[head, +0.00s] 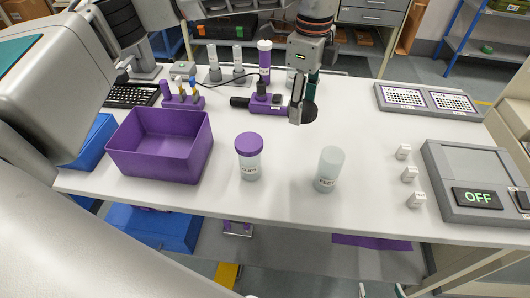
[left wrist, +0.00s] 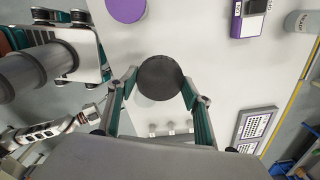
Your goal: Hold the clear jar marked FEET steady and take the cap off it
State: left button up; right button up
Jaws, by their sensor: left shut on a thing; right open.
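The clear jar marked FEET (head: 328,170) stands upright on the table, right of a jar with a purple cap (head: 249,144). No cap shows on its pale top. My left gripper (head: 303,108) is shut on a round black cap (head: 311,112), apart from the jar in the head view. The left wrist view shows the black cap (left wrist: 160,78) between both fingers, hiding what lies beneath. My right gripper (left wrist: 95,48) is open and empty at the left of that view. What look like its fingertips show at the bottom edge of the head view.
A purple bin (head: 160,165) stands left of the jars. A purple device (head: 262,103) lies behind them. White cubes (head: 409,174) and a grey unit reading OFF (head: 480,197) are at the right. The table is clear around the FEET jar.

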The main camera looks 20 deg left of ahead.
pick_arm(q)
jog(key=shift+a+f, duration=0.1)
jog(key=shift+f, duration=0.15)
send_over(294, 166)
notch_tip(294, 166, down, 14)
jog(key=shift+f+p, duration=0.1)
jog(key=shift+p, duration=0.2)
jog(key=shift+f, duration=2.65)
jog(key=shift+f, duration=0.2)
jog(key=o, duration=1.2)
